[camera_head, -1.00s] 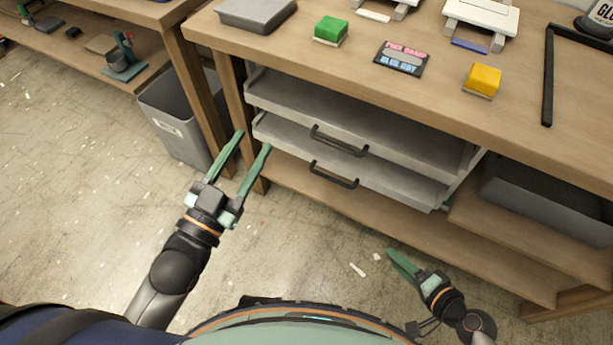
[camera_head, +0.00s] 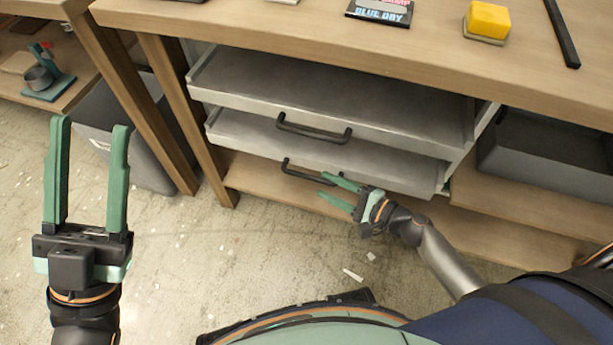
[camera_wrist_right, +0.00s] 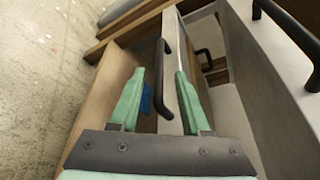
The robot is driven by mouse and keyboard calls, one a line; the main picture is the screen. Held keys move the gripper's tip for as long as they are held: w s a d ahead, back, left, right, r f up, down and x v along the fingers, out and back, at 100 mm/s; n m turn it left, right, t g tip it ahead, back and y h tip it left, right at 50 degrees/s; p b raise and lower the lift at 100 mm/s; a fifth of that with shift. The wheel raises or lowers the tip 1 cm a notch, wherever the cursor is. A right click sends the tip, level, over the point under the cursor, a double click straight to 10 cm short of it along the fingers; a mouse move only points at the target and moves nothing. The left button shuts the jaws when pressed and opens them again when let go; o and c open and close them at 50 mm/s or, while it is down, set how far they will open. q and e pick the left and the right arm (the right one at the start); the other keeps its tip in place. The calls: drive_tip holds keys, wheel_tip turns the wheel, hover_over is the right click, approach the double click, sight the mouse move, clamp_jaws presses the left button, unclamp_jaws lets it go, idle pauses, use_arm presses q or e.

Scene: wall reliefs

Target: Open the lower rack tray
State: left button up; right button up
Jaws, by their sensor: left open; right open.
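The grey rack under the bench has an upper tray (camera_head: 230,101) and a lower tray (camera_head: 240,146), each with a black bar handle. The lower handle (camera_head: 300,173) is partly covered by my right gripper (camera_head: 323,185), which is open beside its right end. In the right wrist view, the lower handle (camera_wrist_right: 165,80) appears between the open fingers of my right gripper (camera_wrist_right: 160,73), with no clear contact. The upper handle (camera_head: 313,130) is just above; it also shows in the right wrist view (camera_wrist_right: 288,38). My left gripper (camera_head: 90,124) is open and empty, left of the rack over the floor.
The wooden bench top (camera_head: 250,35) overhangs the rack, with a yellow block (camera_head: 487,19) on it. A bench leg (camera_head: 180,110) stands left of the rack, beside a grey bin (camera_head: 150,150). A dark bin (camera_head: 545,150) sits at right.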

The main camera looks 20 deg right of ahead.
sight(314, 180)
drive_tip(key=x, duration=0.6)
drive_tip(key=shift+w+a+f+b, duration=0.1)
drive_tip(key=shift+w+a+b, duration=0.15)
drive_tip(key=shift+b, duration=0.15)
clamp_jaws()
idle(1.0)
